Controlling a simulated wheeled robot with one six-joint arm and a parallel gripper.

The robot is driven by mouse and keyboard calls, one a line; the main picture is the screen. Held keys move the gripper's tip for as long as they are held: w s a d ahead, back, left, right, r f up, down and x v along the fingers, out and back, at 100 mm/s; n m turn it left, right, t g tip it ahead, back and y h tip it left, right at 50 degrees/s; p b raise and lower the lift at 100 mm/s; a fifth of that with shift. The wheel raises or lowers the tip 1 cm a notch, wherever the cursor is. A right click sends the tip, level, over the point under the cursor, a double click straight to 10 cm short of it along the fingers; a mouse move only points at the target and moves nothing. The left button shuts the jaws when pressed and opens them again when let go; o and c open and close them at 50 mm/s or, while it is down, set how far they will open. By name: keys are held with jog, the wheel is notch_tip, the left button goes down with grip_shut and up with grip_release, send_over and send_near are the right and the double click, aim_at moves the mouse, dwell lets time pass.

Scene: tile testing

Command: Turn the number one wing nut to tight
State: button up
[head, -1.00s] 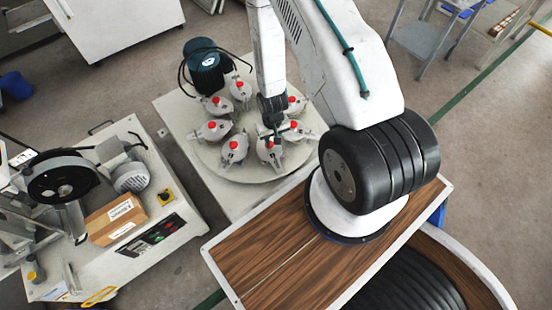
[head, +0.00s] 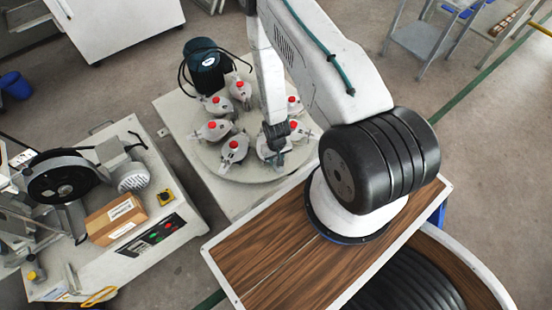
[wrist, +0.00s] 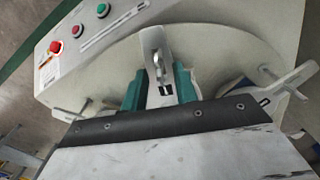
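The round testing turntable (head: 210,165) carries several grey clamp stations with red caps. My gripper (head: 273,158) is over the front station of this ring, and the arm hides most of that station. In the wrist view, my gripper (wrist: 158,92) has two teal fingers spread apart. An upright metal wing nut (wrist: 157,48) stands between and just beyond them, with a visible gap on either side. I cannot tell whether the fingers touch it. No number is readable on it, so I cannot tell if it is number one.
Other metal levers lie right (wrist: 285,88) and left (wrist: 70,112) of my fingers. A panel with a red button (wrist: 56,47) is beyond. In the head view, a dark green motor (head: 203,64) stands behind the ring, and a cutting machine (head: 62,175) is at left.

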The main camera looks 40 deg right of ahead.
grip_shut()
jog(key=shift+m, duration=0.3)
jog(key=m, duration=1.1)
jog(key=shift+s+d+m, duration=0.1)
jog(key=shift+m, duration=0.2)
jog(key=m, duration=0.5)
jog(key=shift+m, duration=0.3)
